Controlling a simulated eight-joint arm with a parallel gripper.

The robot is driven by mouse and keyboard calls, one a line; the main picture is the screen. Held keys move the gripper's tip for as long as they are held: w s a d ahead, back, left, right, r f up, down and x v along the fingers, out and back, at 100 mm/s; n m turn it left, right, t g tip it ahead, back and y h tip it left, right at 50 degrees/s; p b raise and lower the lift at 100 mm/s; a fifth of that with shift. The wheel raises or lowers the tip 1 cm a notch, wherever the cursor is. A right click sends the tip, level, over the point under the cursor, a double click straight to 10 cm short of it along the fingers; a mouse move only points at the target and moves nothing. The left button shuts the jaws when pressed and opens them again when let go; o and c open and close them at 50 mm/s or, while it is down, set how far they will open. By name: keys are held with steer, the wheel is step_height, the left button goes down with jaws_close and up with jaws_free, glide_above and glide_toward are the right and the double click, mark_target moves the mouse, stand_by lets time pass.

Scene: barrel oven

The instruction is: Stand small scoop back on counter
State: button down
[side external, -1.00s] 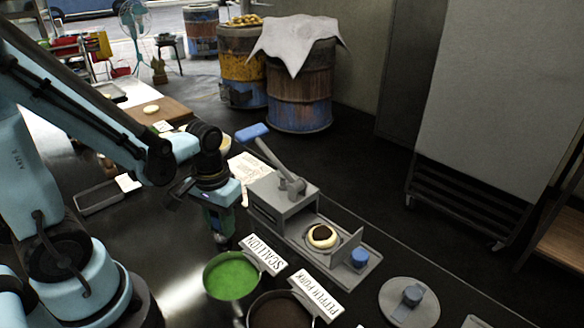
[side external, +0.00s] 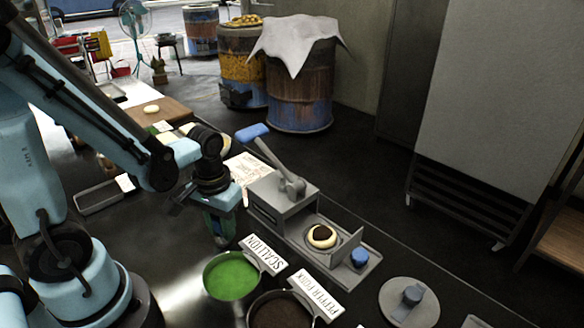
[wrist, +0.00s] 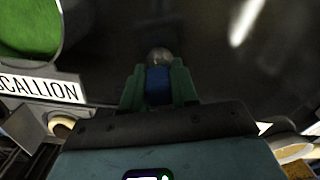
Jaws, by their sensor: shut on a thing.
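My gripper (wrist: 158,88) is shut on the blue handle of the small scoop (wrist: 158,78). The scoop's round, shiny metal end (wrist: 160,56) shows beyond the green fingers in the wrist view, over the dark counter (wrist: 120,40). In the side view my gripper (side external: 221,232) is low over the counter, just behind the scallion bowl (side external: 232,276). The scoop is mostly hidden by the fingers there. I cannot tell whether its end touches the counter.
The pepper pork bowl (side external: 280,312) stands beside the scallion bowl, each with a label card. A grey press (side external: 285,205) with a filled dough round (side external: 322,236) is to the right. A shallow tray (side external: 98,197) lies left. Counter between tray and gripper is clear.

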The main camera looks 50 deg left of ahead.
steer(key=c, duration=0.8)
jaws_free()
steer(key=shift+r, duration=0.1)
steer(key=shift+r, duration=5.85)
steer(key=shift+w+d+f+m+t, duration=0.1)
steer(key=shift+w+d+m+t, duration=0.35)
steer(key=shift+t, duration=0.35)
steer(key=shift+w+d+r+m+t, duration=0.15)
steer(key=shift+w+d+m+t, duration=0.3)
steer(key=shift+t, duration=0.45)
steer(key=shift+w+d+r+m+t, duration=0.1)
steer(key=shift+w+d+m+t, duration=0.2)
steer(key=shift+w+m+t, duration=0.45)
steer(key=shift+w+d+r+m+t, duration=0.2)
steer(key=shift+d+m+t, duration=0.15)
steer(key=shift+t, duration=0.7)
